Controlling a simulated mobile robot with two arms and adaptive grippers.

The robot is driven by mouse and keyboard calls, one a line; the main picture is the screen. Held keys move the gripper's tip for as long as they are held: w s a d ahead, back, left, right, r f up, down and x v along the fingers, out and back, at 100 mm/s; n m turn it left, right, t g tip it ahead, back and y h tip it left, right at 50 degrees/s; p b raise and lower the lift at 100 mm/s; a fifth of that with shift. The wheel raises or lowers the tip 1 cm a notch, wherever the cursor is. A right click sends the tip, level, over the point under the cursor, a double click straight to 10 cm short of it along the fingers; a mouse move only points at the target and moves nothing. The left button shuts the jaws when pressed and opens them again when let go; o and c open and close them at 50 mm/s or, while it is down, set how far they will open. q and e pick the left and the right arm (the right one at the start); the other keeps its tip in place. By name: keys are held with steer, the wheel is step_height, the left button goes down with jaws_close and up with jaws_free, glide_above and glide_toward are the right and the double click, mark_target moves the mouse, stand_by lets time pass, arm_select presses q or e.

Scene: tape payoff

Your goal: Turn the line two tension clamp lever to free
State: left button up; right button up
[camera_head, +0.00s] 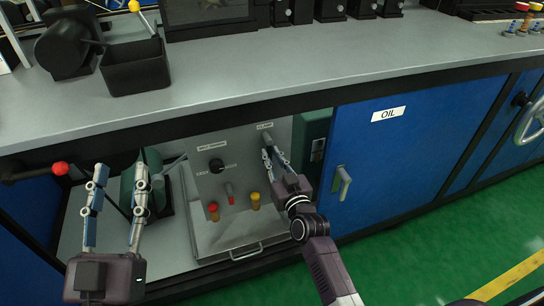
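A grey control panel (203,185) stands in an open bay under the bench. At its upper right is a small label that seems to read CLAMP (265,126), with a short grey lever (267,138) just below it. My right gripper (274,157) reaches up to this lever, its fingertips at or very near it. The fingers look close together, but I cannot tell whether they grip the lever. My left gripper (121,178) is open and empty at the left, in front of the bay, its fingers pointing up.
A blue OIL door (420,150) stands right of the bay. A red-tipped handle (61,168) is at the left. The bench edge overhangs.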

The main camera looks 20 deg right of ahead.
jaws_close()
